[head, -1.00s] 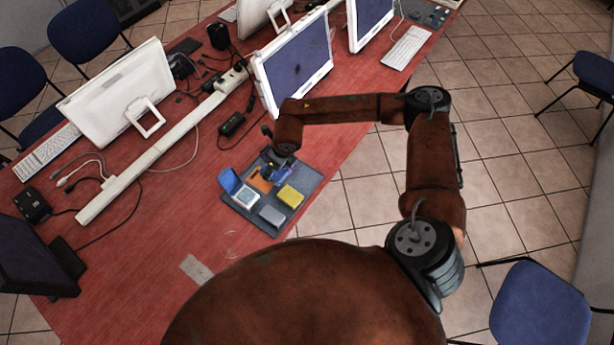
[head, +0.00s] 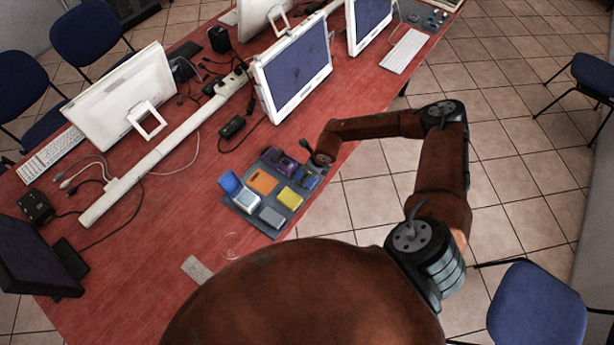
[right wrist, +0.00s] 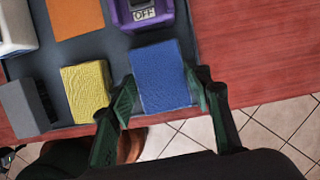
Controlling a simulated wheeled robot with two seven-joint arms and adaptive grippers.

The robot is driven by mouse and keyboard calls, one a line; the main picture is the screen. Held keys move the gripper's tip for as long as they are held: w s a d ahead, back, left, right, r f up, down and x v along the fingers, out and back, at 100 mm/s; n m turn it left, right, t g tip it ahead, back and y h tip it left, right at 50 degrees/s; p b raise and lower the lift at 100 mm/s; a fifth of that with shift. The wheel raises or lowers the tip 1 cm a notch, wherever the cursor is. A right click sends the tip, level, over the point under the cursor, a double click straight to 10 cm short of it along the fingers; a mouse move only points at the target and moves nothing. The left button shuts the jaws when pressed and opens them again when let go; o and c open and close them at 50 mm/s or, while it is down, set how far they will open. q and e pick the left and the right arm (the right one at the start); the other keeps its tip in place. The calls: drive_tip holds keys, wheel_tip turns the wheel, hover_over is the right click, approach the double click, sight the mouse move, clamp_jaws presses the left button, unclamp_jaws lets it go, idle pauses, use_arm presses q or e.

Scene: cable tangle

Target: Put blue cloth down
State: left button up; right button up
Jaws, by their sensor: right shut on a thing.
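The blue cloth (right wrist: 160,76) is a folded block between the two fingers of my right gripper (right wrist: 163,98), which is shut on it. In the head view the blue cloth (head: 307,181) is at the right corner of the dark grey tray (head: 270,202), below the wrist of my right arm. It lines up with the tray's edge nearest the floor side. I cannot tell whether its underside touches the tray. My left gripper is not in view.
The tray holds an orange cloth (head: 262,181), a yellow sponge-like block (head: 290,197), a grey block (head: 271,216), a white and blue device (head: 245,197) and a purple device marked OFF (right wrist: 143,12). Monitors (head: 292,72) and cables stand behind. The tiled floor lies beyond the table edge.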

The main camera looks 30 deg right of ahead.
sight(310, 182)
drive_tip(key=shift+f, duration=0.35)
drive_tip(key=shift+c, duration=0.4)
drive_tip(key=o, duration=1.1)
drive_tip(key=shift+f, duration=0.1)
drive_tip(key=shift+f+b, duration=0.25)
drive_tip(key=shift+b, duration=0.2)
drive_tip(key=v, duration=0.8)
drive_tip(key=shift+w+a+r, duration=0.1)
drive_tip(key=shift+a, duration=0.3)
